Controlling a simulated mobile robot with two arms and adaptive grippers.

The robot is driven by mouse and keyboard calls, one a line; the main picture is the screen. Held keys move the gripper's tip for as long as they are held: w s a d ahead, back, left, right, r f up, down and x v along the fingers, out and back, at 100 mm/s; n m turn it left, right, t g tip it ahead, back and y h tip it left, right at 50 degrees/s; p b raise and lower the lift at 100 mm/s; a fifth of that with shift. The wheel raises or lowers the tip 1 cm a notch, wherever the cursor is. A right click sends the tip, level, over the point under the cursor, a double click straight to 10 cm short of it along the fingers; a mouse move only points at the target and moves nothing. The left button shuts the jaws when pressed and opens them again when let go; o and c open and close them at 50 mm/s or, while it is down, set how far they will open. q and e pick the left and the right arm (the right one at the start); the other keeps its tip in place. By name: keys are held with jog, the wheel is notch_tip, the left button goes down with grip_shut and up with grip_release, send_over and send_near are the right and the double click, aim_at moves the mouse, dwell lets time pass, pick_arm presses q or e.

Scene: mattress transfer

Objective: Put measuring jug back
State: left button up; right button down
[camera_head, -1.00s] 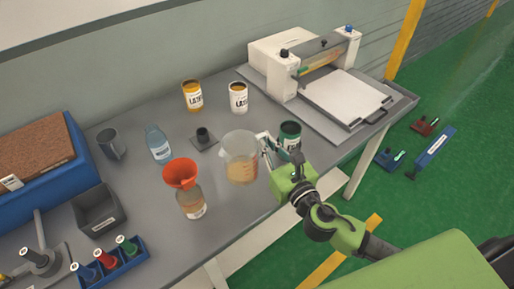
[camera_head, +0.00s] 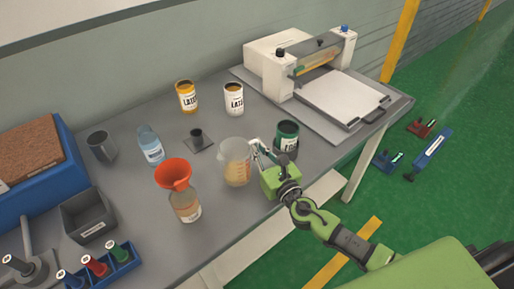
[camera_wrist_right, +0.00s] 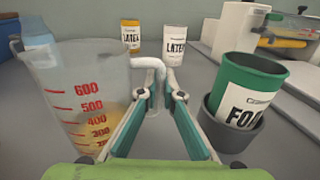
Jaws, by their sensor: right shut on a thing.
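The clear measuring jug (camera_head: 236,163) with red scale marks and some amber liquid is upright at the front middle of the grey table. In the right wrist view the jug (camera_wrist_right: 85,100) fills the left side, with its handle running between my fingers. My right gripper (camera_head: 256,149) comes from the right and is shut on the jug's handle; it also shows in the right wrist view (camera_wrist_right: 150,88). I cannot tell whether the jug's base touches the table. My left gripper is not in view.
A green can (camera_head: 287,136) in a dark holder stands close right of my gripper. A bottle (camera_head: 185,205) with an orange funnel (camera_head: 173,174) is left of the jug. A small dark stand (camera_head: 198,142), blue bottle (camera_head: 151,147) and two latex cans (camera_head: 233,98) are behind.

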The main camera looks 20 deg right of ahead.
jog(key=c, duration=2.6)
grip_release()
jog(key=shift+f, duration=0.15)
jog(key=o, duration=0.4)
jog(key=shift+s+r, duration=0.15)
jog(key=shift+r, duration=0.05)
jog(key=s, duration=0.3)
jog(key=s+d+b, duration=0.1)
jog(key=s, duration=0.3)
jog(key=s+b, duration=0.1)
jog(key=s, duration=0.2)
jog(key=shift+s+d+f, duration=0.1)
jog(key=shift+s+d, duration=0.15)
jog(key=shift+s, duration=0.05)
jog(key=shift+s+b, duration=0.3)
jog(key=shift+s, duration=0.25)
